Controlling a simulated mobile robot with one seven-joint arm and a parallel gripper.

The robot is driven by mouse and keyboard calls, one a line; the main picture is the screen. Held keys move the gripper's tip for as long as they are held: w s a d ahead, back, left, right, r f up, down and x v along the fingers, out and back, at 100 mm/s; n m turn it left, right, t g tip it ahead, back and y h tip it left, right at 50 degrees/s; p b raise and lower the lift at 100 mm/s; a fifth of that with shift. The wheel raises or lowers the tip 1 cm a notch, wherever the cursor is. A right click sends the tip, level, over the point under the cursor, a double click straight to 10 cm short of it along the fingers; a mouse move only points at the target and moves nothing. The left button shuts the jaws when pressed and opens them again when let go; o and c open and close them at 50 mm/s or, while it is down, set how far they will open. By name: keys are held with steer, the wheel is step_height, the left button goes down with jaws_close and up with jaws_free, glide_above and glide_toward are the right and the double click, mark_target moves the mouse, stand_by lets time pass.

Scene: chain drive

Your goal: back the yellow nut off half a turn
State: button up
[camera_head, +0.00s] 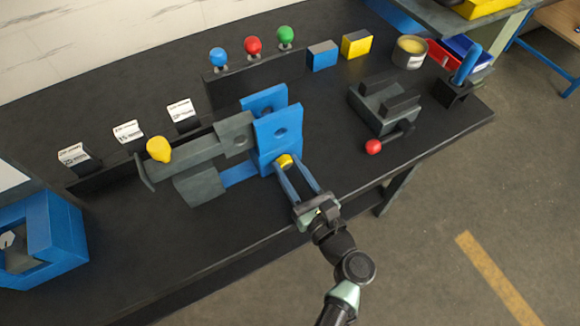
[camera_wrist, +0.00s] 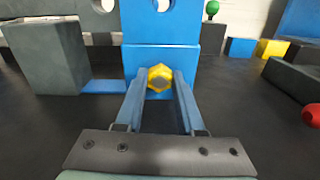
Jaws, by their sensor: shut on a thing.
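The yellow nut (camera_head: 285,161) sits low on the near face of an upright blue plate (camera_head: 278,140). In the wrist view the yellow nut (camera_wrist: 160,79) is hexagonal with a grey centre, in front of the blue plate (camera_wrist: 160,38). My gripper (camera_head: 292,166) reaches it from the front right of the bench. Its two blue fingers are shut on the nut, one at each side, and in the wrist view my gripper (camera_wrist: 160,82) points straight at the plate. The nut's far side is hidden.
A grey block assembly with a yellow knob (camera_head: 159,149) stands left of the plate. Blue, red and green knobs (camera_head: 253,46) stand behind. A grey vise with a red-ended handle (camera_head: 373,146) is at right. A blue frame (camera_head: 50,240) stands far left. The front bench strip is clear.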

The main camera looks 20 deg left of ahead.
jaws_close()
steer(key=n+b, duration=0.2)
steer(key=n, duration=0.2)
steer(key=shift+f+n, duration=0.1)
steer(key=shift+n, duration=0.2)
steer(key=n+b, duration=0.3)
steer(key=n, duration=0.1)
steer(key=shift+s+n, duration=0.1)
steer(key=shift+n, duration=0.2)
steer(key=shift+a, duration=0.1)
steer(key=o, duration=1)
jaws_free()
